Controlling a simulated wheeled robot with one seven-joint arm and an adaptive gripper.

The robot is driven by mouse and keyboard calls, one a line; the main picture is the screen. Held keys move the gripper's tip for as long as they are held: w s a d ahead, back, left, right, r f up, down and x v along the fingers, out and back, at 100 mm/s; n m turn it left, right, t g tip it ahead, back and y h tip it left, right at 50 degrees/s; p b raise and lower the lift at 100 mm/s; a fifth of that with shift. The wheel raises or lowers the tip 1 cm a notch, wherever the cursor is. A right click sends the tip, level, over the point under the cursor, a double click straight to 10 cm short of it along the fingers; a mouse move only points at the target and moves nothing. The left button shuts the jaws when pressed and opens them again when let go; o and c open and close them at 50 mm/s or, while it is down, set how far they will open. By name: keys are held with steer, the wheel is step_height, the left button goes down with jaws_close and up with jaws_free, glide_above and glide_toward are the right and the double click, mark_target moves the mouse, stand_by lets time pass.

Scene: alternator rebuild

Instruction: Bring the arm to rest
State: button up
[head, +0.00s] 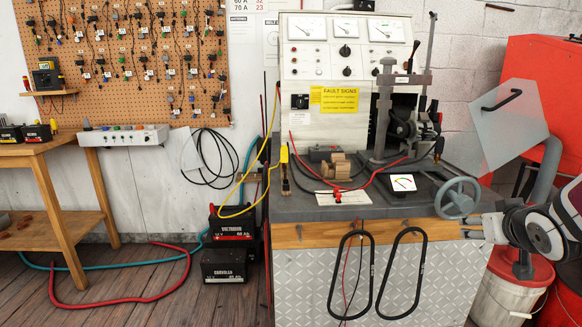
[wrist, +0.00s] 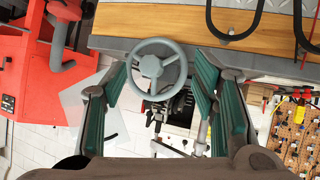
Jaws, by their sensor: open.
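My gripper (head: 476,228) shows at the right of the head view, at the end of my arm, just right of and slightly below the grey handwheel (head: 458,198) on the test bench. In the wrist view, my gripper (wrist: 161,66) has its two green-padded fingers spread wide. The handwheel (wrist: 158,52) appears between the fingertips there, with no finger seen closed on it. I cannot tell how far the fingertips are from its rim. Nothing is held.
The test bench (head: 350,205) carries gauges, a clamp stand (head: 384,110) and leads. Two black belts (head: 345,280) hang on its front. A red cabinet (head: 530,60), a clear shield (head: 507,125) and a white bucket (head: 505,290) crowd the right. Batteries (head: 232,228) stand left of the bench.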

steer(key=s+a+g+y, duration=0.1)
steer(key=s+a+g, duration=0.3)
steer(key=s+a, duration=0.55)
steer(key=s+a+n+g+y, duration=0.1)
steer(key=s+a+g+y, duration=0.3)
steer(key=s, duration=1)
steer(key=s+a+g+h, duration=0.1)
steer(key=s+a+g, duration=0.2)
steer(key=s+a, duration=0.7)
step_height(320, 180, up, 24)
steer(key=d+t+p, duration=0.1)
steer(key=t+p, duration=0.3)
steer(key=p, duration=1.8)
steer(key=shift+s+d, duration=0.3)
steer(key=shift+s, duration=0.15)
steer(key=shift+r, duration=0.1)
